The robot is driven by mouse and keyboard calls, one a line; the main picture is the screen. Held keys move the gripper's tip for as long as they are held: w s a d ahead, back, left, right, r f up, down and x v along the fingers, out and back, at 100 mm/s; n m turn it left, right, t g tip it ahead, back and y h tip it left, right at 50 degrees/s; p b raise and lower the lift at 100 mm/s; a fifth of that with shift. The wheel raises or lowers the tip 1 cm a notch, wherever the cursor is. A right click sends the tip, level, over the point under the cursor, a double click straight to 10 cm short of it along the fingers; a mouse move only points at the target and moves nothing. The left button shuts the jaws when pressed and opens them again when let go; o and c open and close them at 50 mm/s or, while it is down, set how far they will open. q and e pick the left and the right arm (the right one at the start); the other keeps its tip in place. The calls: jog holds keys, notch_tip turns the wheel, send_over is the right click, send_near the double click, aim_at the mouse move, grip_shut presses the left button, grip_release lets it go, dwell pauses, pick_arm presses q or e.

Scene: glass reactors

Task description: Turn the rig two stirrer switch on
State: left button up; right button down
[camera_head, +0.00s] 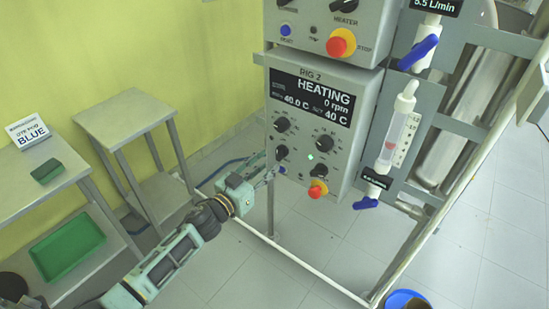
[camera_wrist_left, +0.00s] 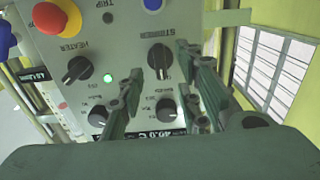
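The rig two control box (camera_head: 350,85) has a display reading HEATING, 0 rpm and 40 °C. Its stirrer switch (camera_head: 281,152) is a black knob at the lower left of the panel. My left gripper (camera_head: 270,174) is at the panel's lower left edge, close to this knob. In the left wrist view, which sees the panel upside down, the stirrer switch (camera_wrist_left: 160,58) lies between the two open fingers of my left gripper (camera_wrist_left: 163,65). I cannot tell whether the fingers touch it. My right gripper is not in view.
The heater switch (camera_wrist_left: 78,69) and a lit green lamp (camera_wrist_left: 108,78) are beside the stirrer switch. A red stop button (camera_head: 318,188) and a blue button (camera_head: 282,170) are below. Rig one's box (camera_head: 325,25) is above. Glassware with blue valves (camera_head: 418,50) stands right.

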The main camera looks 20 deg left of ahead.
aim_at(277, 156)
pick_arm(q)
jog(key=shift+x, duration=2.3)
jog(key=shift+f, duration=0.1)
jog(key=shift+c, duration=0.4)
grip_shut()
